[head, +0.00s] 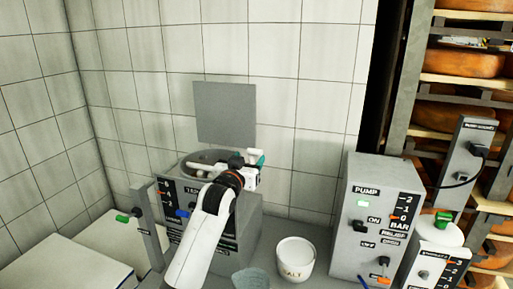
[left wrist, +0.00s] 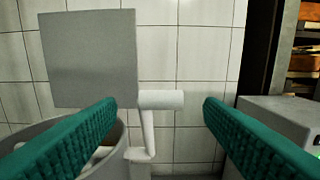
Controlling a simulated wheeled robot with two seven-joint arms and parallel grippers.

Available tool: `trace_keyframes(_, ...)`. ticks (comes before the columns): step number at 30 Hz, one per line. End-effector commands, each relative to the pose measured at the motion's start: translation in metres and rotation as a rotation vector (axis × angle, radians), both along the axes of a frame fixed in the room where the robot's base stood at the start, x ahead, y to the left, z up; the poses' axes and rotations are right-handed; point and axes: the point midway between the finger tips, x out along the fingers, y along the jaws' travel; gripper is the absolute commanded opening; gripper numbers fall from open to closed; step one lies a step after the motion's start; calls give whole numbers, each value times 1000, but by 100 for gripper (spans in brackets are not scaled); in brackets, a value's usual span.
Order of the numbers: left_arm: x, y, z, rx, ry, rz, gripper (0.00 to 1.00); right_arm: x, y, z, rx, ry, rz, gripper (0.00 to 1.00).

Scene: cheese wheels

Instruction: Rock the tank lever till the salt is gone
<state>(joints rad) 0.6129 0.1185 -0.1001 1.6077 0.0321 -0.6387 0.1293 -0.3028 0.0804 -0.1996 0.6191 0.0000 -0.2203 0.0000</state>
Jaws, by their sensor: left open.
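The grey tank (head: 232,222) stands left of centre in the head view, with a round open basin on top; its rim (left wrist: 122,140) shows at lower left in the left wrist view. A pale lever (left wrist: 148,135) with a short horizontal handle (left wrist: 168,100) rises beside the rim. My left gripper (head: 256,160) is at the tank's top right; its green fingers (left wrist: 161,106) are open, one on each side of the handle, with visible gaps. Pale matter (left wrist: 100,154) shows inside the basin; I cannot tell whether it is salt. My right gripper is out of view.
A white salt tub (head: 295,258) stands right of the tank. The grey pump box (head: 347,225) is farther right, with cheese shelves (head: 465,65) behind. A grey panel (head: 225,112) is on the tiled wall behind the tank. A post (head: 148,232) stands at left.

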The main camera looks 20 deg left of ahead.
Motion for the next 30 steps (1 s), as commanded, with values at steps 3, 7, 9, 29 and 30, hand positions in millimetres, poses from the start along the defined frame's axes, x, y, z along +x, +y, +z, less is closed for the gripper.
trace_keyframes(3, 23, -1, 2, 0, 3, -1, 62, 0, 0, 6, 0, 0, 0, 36)
trace_keyframes(7, 44, -2, 2, 1, 3, 0, 62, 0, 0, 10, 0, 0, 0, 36)
trace_keyframes(9, 54, -2, 1, 1, 3, 0, 62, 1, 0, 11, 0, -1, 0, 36)
trace_keyframes(29, 77, -3, -1, 1, 1, -1, 55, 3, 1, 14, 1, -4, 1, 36)
trace_keyframes(30, 77, -3, -1, 1, 1, -1, 49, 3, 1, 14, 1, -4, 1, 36)
